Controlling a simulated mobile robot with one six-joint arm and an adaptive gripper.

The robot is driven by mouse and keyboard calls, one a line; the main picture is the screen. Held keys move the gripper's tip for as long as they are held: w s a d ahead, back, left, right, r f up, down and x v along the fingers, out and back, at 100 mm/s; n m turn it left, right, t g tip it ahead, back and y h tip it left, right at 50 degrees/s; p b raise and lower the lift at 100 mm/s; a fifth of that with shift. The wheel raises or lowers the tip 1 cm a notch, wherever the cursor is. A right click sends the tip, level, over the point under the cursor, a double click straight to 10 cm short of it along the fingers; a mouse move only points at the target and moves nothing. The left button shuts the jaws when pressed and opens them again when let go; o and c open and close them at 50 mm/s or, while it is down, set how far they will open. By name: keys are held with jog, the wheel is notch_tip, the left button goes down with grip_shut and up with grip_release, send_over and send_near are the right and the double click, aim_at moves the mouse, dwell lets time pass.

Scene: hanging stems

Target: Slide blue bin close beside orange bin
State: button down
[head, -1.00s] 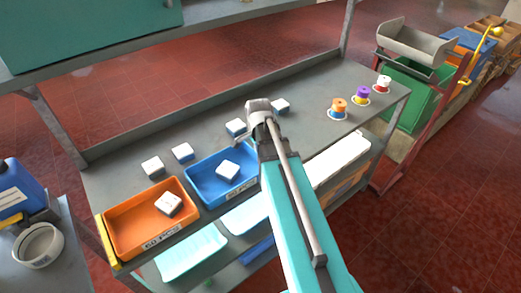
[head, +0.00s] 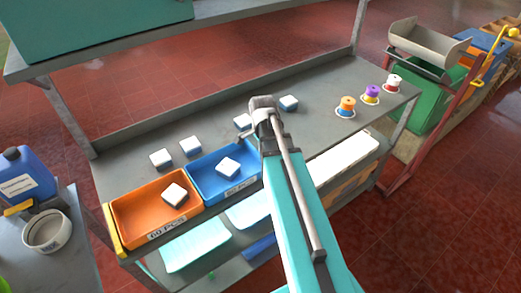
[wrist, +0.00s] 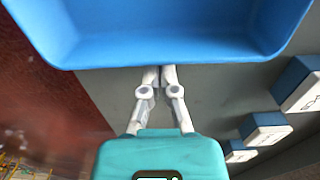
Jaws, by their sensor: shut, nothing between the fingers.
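The orange bin (head: 123,219) stands at the near left of the grey bench with a white-topped block inside. The blue bin (head: 203,194) stands just right of it, also holding a white-topped block. Their facing walls are very close; I cannot tell if they touch. In the head view my arm reaches over the bench right of the blue bin, and the fingertips are hidden. In the wrist view my gripper (wrist: 160,75) is shut and empty, its tips against or just under the blue bin's wall (wrist: 170,52).
Several blue-and-white blocks (head: 191,146) lie behind the bins; others (wrist: 268,129) show right of my gripper in the wrist view. Coloured spools (head: 347,106) stand at the bench's far right. An upper shelf (head: 200,25) runs above. Bench between blocks and spools is clear.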

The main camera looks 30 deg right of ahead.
jog(key=shift+w+d, duration=0.1)
jog(key=shift+d, duration=0.35)
jog(key=shift+w+d, duration=0.15)
jog(key=shift+d, duration=0.45)
jog(key=shift+w+d, duration=0.15)
jog(key=shift+d, duration=0.4)
jog(key=shift+r+p, duration=0.55)
jog(key=shift+s+a+r+p, duration=0.1)
jog(key=shift+s+r+p, duration=0.1)
jog(key=shift+r+p, duration=0.55)
notch_tip(320, 180, up, 7)
jog(key=p, duration=0.7)
jog(key=shift+r, duration=0.2)
jog(key=shift+a, duration=0.15)
jog(key=s+a+n, duration=0.2)
jog(key=a+n, duration=0.3)
jog(key=s+a+n, duration=0.1)
jog(key=a+n, duration=0.3)
jog(key=a, duration=0.1)
jog(key=s+a+n, duration=0.2)
jog(key=a+n, duration=0.3)
jog(key=a, duration=0.1)
jog(key=shift+s+f+n, duration=0.3)
jog(key=shift+s, duration=0.05)
jog(key=shift+s+a+n, duration=0.3)
jog(key=shift+a+n, duration=0.35)
jog(key=shift+n, duration=0.15)
